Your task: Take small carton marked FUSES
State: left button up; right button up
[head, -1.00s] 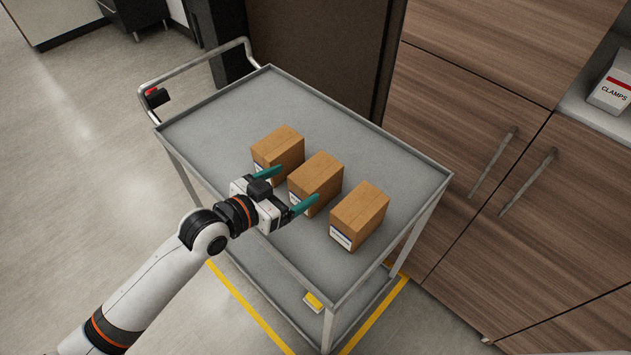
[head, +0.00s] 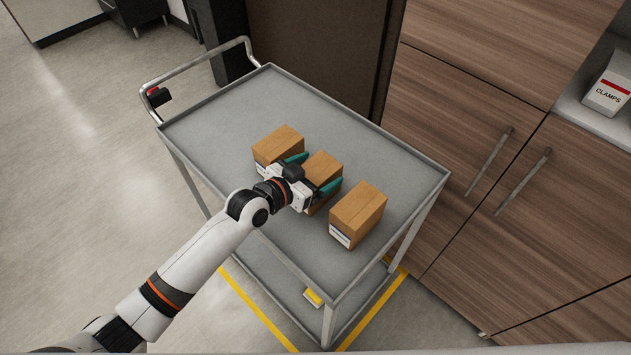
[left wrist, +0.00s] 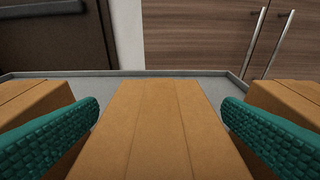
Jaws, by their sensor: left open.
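Three small brown cartons stand in a row on the grey cart top: the left carton (head: 279,146), the middle carton (head: 322,170) and the right carton (head: 358,213). The right one has a white label on its front whose print is too small to read. My left gripper (head: 317,172) is open, its teal fingers on either side of the middle carton. In the left wrist view the middle carton (left wrist: 155,130) lies between the open fingers (left wrist: 160,125), with a gap at its far end. Its label is hidden. My right gripper is out of view.
The grey cart (head: 225,110) has a raised rim and free room behind the cartons. A brown wood cabinet (head: 480,120) stands to the right. A white box marked CLAMPS (head: 607,95) sits on its shelf.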

pick_arm(q)
jog(key=c, duration=1.2)
jog(key=shift+r, duration=0.1)
jog(key=shift+c, duration=0.2)
